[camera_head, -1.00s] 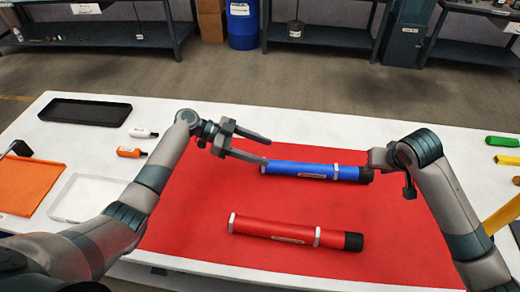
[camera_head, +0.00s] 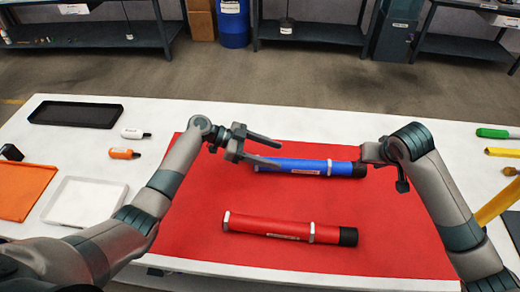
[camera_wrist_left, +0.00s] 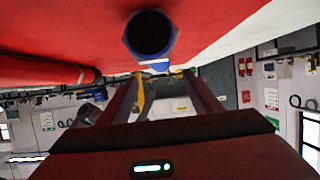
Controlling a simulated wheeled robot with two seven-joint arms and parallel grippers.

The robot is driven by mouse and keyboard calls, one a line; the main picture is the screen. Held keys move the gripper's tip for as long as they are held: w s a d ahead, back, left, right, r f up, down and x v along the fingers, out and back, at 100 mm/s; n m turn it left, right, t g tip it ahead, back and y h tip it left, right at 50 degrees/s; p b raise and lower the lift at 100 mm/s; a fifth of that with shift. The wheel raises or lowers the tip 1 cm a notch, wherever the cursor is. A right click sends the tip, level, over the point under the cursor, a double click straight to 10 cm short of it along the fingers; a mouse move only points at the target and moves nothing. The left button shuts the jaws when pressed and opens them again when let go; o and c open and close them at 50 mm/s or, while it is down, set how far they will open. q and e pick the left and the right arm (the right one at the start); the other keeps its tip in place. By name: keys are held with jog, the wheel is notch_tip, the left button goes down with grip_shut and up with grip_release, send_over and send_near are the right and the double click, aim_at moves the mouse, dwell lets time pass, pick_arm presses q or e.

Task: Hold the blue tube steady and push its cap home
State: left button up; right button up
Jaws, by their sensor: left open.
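The blue tube (camera_head: 305,167) lies on the red mat (camera_head: 200,262), with pale bands, a label and a black cap (camera_head: 360,170) at its right end. Whether the cap is fully seated cannot be told. My left gripper (camera_head: 281,155) is open at the tube's left end, one finger overlapping it in the head view. In the left wrist view the tube's dark round end (camera_wrist_left: 150,35) faces the camera, beyond and above the open fingers (camera_wrist_left: 163,85). My right gripper (camera_head: 370,155) is at the cap end; its fingers are partly hidden, and contact is unclear.
A red tube (camera_head: 270,227) with a black end lies nearer on the mat. Green and yellow items lie right. The mat between the tubes is clear.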

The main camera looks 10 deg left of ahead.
aim_at(295, 162)
pick_arm(q)
jog(key=x, duration=1.1)
jog(key=shift+w+d, duration=0.1)
jog(key=shift+d, duration=0.05)
jog(key=c, duration=1.4)
pick_arm(e)
jog(key=shift+c, duration=0.3)
grip_shut()
jog(key=w+d+n+g+y, duration=0.1)
jog(key=d+y, duration=0.4)
jog(key=d, duration=0.9)
jog(key=shift+w+f+n+g+y, duration=0.3)
jog(key=shift+w+g, duration=0.15)
jog(key=shift+g, duration=0.15)
